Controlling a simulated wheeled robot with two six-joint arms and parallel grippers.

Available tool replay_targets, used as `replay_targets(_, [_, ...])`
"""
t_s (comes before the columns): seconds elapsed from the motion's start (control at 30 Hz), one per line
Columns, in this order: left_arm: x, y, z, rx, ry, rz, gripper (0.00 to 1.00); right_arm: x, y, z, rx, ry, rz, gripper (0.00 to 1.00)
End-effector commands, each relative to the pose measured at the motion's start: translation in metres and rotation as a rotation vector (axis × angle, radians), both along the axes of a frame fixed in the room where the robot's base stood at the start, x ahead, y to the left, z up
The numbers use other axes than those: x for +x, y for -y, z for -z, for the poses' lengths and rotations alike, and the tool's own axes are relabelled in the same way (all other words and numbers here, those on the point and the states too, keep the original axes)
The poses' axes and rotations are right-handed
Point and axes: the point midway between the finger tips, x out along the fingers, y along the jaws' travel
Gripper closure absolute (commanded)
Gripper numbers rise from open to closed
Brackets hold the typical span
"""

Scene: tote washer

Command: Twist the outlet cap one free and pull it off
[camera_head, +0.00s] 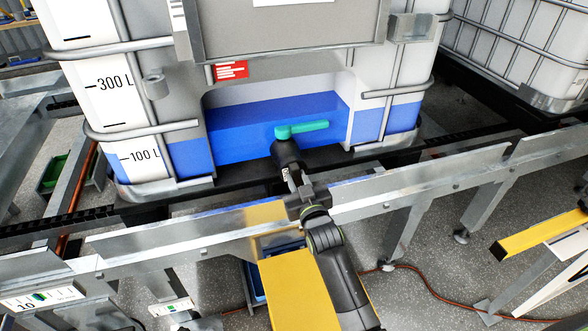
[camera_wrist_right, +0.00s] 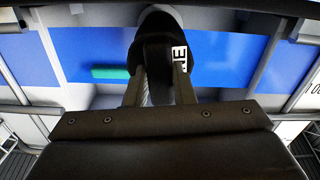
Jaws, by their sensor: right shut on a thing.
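The outlet cap (camera_head: 287,162) is dark and round. It sits at the front of the outlet at the foot of the white caged tank (camera_head: 150,110), under the teal valve handle (camera_head: 305,129). My right gripper (camera_head: 293,181) reaches it from the front and is shut on it. In the right wrist view the two fingers (camera_wrist_right: 157,88) stand on either side of the dark cap (camera_wrist_right: 155,58), which bears a white label with black letters. The teal handle also shows there (camera_wrist_right: 110,72). The cap's seat on the outlet is hidden. My left gripper is not in view.
A metal conveyor rail (camera_head: 420,188) runs across in front of the tank, below my right arm. A second caged tank (camera_head: 525,45) stands at the right. An orange cable (camera_head: 430,290) lies on the speckled floor. A grey metal box (camera_head: 412,27) sits on the tank's cage.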

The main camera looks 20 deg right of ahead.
Motion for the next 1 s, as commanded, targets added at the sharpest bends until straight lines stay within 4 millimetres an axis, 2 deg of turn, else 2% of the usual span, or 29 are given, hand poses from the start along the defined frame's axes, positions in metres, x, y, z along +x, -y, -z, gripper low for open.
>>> replay_targets(0.03, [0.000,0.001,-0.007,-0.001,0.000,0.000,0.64,0.000,0.000,-0.003,-0.041,-0.002,0.000,1.00])
replay_targets(0.33, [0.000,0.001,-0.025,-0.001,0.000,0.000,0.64,0.000,0.000,-0.002,-0.375,0.010,0.001,1.00])
replay_targets(0.8, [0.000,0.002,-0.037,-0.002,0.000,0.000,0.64,0.000,0.000,0.001,-1.310,0.043,0.004,1.00])
replay_targets(0.9, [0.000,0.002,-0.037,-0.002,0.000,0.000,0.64,0.000,0.000,0.001,-1.462,0.048,0.004,1.00])
replay_targets(1.0, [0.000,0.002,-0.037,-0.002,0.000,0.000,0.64,-0.001,0.000,0.002,-1.469,0.048,0.005,1.00])
